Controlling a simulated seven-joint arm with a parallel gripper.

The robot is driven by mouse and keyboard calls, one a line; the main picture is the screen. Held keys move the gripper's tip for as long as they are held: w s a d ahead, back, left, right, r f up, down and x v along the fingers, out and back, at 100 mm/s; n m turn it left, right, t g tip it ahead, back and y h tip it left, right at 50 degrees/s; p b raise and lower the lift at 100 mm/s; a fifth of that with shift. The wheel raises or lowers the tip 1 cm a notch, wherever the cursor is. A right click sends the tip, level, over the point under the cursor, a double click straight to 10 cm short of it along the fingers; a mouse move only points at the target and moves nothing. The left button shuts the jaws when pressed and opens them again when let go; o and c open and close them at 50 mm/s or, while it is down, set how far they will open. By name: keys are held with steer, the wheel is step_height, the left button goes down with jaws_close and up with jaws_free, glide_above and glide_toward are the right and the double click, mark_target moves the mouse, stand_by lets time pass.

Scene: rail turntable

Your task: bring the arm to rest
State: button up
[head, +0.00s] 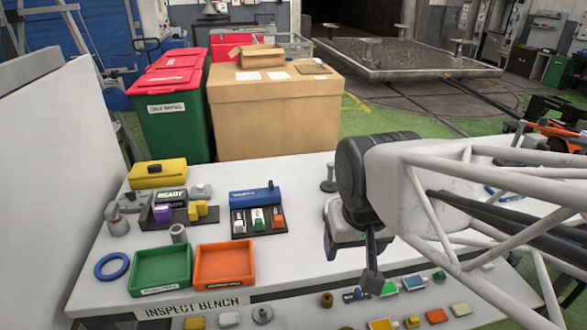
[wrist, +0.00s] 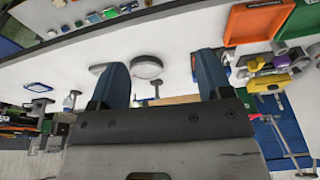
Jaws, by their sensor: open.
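My gripper (head: 372,275) hangs over the right part of the white inspect bench (head: 300,285), near its front edge in the head view. In the wrist view my gripper (wrist: 162,78) shows two blue fingers spread wide, with nothing held between them. A round grey-white disc (wrist: 147,67) shows beyond the gap between the fingers, apart from them. In the head view the fingers overlap, and my arm covers the right end of the bench. How high the fingertips are above the bench is hard to tell.
A green tray (head: 160,270), an orange tray (head: 224,266) and a blue ring (head: 111,266) lie left on the bench. A blue box (head: 255,196) and a yellow case (head: 157,172) stand behind. A lower shelf holds several small coloured pieces. The bench between the orange tray and my gripper is clear.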

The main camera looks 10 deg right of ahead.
steer(key=shift+s+d+f+n, duration=0.15)
steer(key=shift+s+f, duration=0.05)
steer(key=shift+s, duration=0.25)
steer(key=shift+s+d+f+n, duration=0.1)
steer(key=shift+s+f+n, duration=0.1)
steer(key=shift+s, duration=0.2)
